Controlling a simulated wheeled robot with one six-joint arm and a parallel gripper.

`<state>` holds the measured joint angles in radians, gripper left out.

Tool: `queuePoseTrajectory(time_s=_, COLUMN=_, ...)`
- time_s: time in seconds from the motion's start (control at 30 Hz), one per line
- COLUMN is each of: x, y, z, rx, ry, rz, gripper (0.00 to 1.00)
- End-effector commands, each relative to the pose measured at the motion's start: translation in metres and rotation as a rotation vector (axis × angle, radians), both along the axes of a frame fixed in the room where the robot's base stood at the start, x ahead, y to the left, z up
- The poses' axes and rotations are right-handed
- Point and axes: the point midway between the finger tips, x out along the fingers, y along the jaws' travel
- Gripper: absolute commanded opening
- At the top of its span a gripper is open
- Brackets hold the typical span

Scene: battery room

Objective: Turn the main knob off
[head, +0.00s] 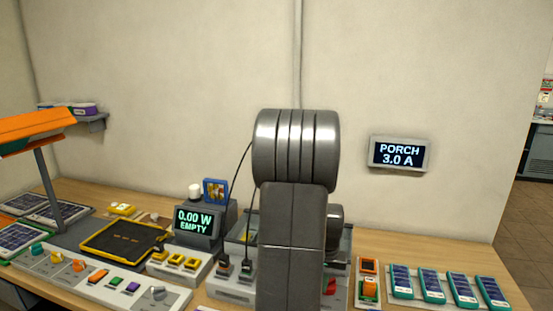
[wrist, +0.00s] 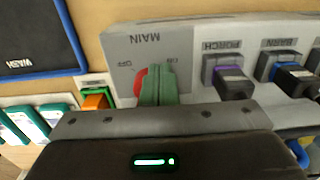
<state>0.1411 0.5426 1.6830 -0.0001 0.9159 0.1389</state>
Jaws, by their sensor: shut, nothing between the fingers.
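The red main knob (wrist: 140,81) is on the grey panel (wrist: 130,42) in the wrist view, under the word MAIN, with OFF and ON marks beside it. The shut, dull green fingers of my gripper (wrist: 158,84) are in front of the knob and hide its right part. I cannot tell whether they touch it or which mark it points to. In the head view, a bit of the red knob (head: 330,287) shows right of my arm. My arm hides the gripper there.
Porch (wrist: 230,82) and barn (wrist: 290,73) plugs sit in the panel beside the knob. An orange block (wrist: 95,101) and several teal-framed modules (head: 432,285) are on the other side. The wall display (head: 399,154) reads PORCH 3.0 A. A meter (head: 194,220) reads 0.00 W EMPTY.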

Motion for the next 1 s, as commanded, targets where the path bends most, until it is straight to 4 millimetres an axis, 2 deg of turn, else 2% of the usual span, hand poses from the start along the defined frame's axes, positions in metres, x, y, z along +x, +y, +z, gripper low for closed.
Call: queuePoseTrajectory(time_s=1.0, x=0.0062, y=-0.0094, z=0.0014, rx=-0.005, ry=-0.009, rz=0.0, gripper=0.0)
